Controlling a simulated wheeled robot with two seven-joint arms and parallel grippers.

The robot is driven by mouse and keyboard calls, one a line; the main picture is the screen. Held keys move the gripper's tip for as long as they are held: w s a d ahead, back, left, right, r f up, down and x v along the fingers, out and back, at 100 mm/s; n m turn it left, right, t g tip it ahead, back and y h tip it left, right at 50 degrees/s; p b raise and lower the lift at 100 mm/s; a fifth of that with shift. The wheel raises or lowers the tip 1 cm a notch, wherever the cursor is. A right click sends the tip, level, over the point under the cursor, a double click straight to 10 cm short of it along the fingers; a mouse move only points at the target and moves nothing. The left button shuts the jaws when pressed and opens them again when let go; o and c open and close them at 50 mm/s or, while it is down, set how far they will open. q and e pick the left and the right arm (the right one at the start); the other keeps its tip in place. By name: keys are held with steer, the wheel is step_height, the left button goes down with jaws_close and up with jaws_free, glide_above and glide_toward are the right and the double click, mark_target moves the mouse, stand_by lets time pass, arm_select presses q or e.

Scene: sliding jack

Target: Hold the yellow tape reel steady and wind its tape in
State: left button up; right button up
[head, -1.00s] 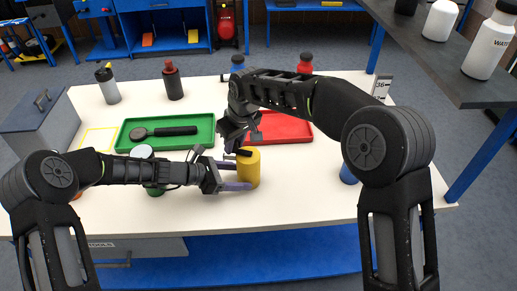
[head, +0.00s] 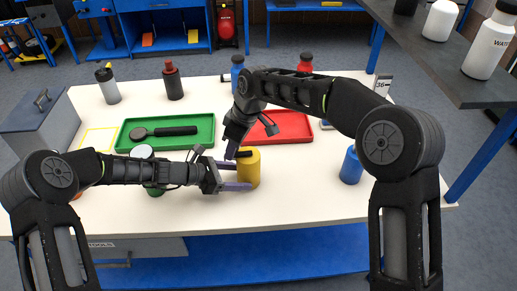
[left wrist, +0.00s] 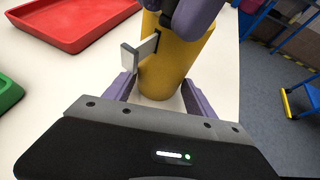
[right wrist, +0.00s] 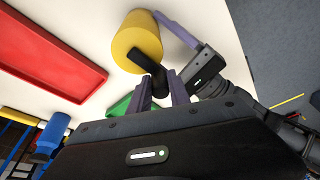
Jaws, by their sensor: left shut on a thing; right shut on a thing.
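The yellow tape reel (head: 250,172) stands upright on the white table near its front edge. My left gripper (head: 238,176) comes in from the left, its purple fingers shut around the reel's sides; the reel also shows between them in the left wrist view (left wrist: 165,75). My right gripper (head: 234,152) is above the reel, shut on the black crank handle (head: 243,154). In the right wrist view the crank (right wrist: 150,63) runs from the reel's top to my right fingers (right wrist: 160,85).
A red tray (head: 288,121) lies behind the reel, and a green tray (head: 135,123) with a dark tool lies at the back left. A green container (head: 154,191) stands by my left arm. A blue cylinder (head: 351,166) stands at the right. The front table strip is clear.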

mark_target(242, 156)
steer(key=n, duration=0.1)
steer(key=s+n, duration=0.1)
steer(key=shift+d+n+g, duration=0.15)
steer(key=shift+n+g, duration=0.25)
steer(key=shift+f, duration=0.1)
steer(key=n, duration=0.2)
steer(key=s+n+g, duration=0.1)
steer(key=n, duration=0.1)
steer(key=shift+d, duration=0.4)
steer(key=n, duration=0.2)
steer(key=d+n+g, duration=0.1)
steer(key=n, duration=0.1)
steer(key=shift+s+d+f, duration=0.1)
steer(key=shift+s, duration=0.3)
